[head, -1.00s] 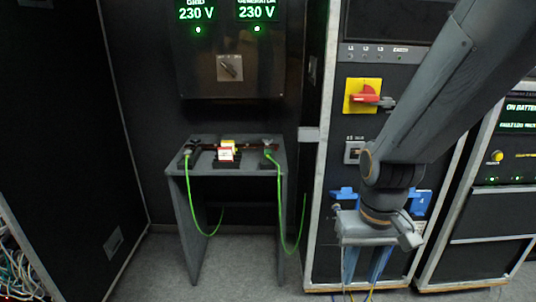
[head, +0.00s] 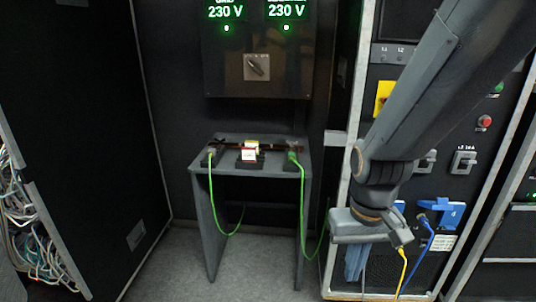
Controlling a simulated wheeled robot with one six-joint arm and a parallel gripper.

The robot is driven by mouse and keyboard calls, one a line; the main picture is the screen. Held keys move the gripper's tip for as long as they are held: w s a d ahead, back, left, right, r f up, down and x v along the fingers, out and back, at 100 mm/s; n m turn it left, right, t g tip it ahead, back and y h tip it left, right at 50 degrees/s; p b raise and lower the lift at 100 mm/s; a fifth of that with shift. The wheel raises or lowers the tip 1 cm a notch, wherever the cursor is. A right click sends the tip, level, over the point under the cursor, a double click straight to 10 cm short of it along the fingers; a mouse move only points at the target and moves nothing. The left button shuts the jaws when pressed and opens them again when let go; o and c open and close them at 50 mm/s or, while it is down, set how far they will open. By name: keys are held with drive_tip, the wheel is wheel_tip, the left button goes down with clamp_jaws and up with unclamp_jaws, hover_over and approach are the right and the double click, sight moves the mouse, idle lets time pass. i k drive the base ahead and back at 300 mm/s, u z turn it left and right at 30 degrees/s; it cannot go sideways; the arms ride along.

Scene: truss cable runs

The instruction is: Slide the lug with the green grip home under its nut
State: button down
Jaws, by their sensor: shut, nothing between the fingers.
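A small grey table (head: 200,165) stands against the dark back wall, left of my arm. On its top, a green cable (head: 210,190) ends at the left end of a dark bar. The nuts and the exact seating of the lugs are too small to tell. My gripper (head: 355,264) points down to the right of the table, in front of the right-hand cabinet. Its fingers are shut and empty, well apart from the green grip.
A panel with a rotary switch (head: 257,67) hangs above. A yellow cable (head: 403,270) and a blue cable (head: 430,237) hang on the right cabinet. Loose cables (head: 30,220) lie at far left.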

sight(291, 154)
drive_tip(key=u, duration=0.45)
drive_tip(key=i, duration=1.7)
drive_tip(key=z, duration=0.7)
